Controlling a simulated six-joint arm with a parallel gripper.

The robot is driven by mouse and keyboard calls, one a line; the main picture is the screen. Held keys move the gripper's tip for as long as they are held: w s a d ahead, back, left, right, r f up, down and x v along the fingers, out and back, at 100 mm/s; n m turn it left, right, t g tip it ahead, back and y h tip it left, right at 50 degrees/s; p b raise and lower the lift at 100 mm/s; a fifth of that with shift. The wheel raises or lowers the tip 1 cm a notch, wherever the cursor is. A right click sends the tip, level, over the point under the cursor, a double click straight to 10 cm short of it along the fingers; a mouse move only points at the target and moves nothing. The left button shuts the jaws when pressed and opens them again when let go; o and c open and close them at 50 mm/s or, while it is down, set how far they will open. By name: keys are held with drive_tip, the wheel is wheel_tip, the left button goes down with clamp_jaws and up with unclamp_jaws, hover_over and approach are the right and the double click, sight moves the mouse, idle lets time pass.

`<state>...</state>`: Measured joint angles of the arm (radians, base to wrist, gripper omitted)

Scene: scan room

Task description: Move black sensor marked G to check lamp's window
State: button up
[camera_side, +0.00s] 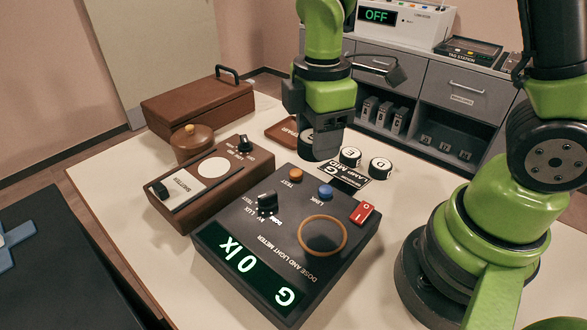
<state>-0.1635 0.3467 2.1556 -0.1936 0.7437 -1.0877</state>
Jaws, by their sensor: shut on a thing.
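My gripper (322,142) is shut on a black round sensor (306,150) with a pale label on top. It holds the sensor over the table behind the meter; the letter cannot be read, and my gripper covers part of it. A brown box (178,207) with a shutter plate, a black knob and a white round window (214,167) stands left of the meter, and appears to be the check lamp. The window is uncovered. My gripper is to the right of the window and behind it, apart from the box.
The dose and light meter (340,262) shows "G 0 lx" and has an empty orange ring. Two black sensors, both seemingly marked D (350,156) (381,167), stand near a lamp card (346,180). A brown round lidded pot (193,142) and brown case (198,105) stand behind.

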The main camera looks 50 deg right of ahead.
sight(320, 233)
drive_tip(key=shift+w+d+m, duration=1.15)
drive_tip(key=shift+d+m, duration=0.55)
drive_tip(key=shift+m, duration=3.5)
drive_tip(key=a+n, duration=0.1)
drive_tip(key=n, duration=0.2)
drive_tip(key=s+a+n, duration=0.1)
drive_tip(key=n, duration=0.3)
drive_tip(key=s+a+n, duration=0.1)
drive_tip(key=n, duration=0.2)
drive_tip(key=shift+s+a+n, duration=0.25)
drive_tip(key=shift+a+n, duration=0.05)
drive_tip(key=s+a+f+n, duration=0.1)
drive_tip(key=s+a+n, duration=0.3)
drive_tip(key=n, duration=1.2)
drive_tip(key=shift+s+n, duration=0.3)
drive_tip(key=shift+n, duration=0.1)
drive_tip(key=shift+f, duration=0.15)
drive_tip(key=shift+f, duration=4.8)
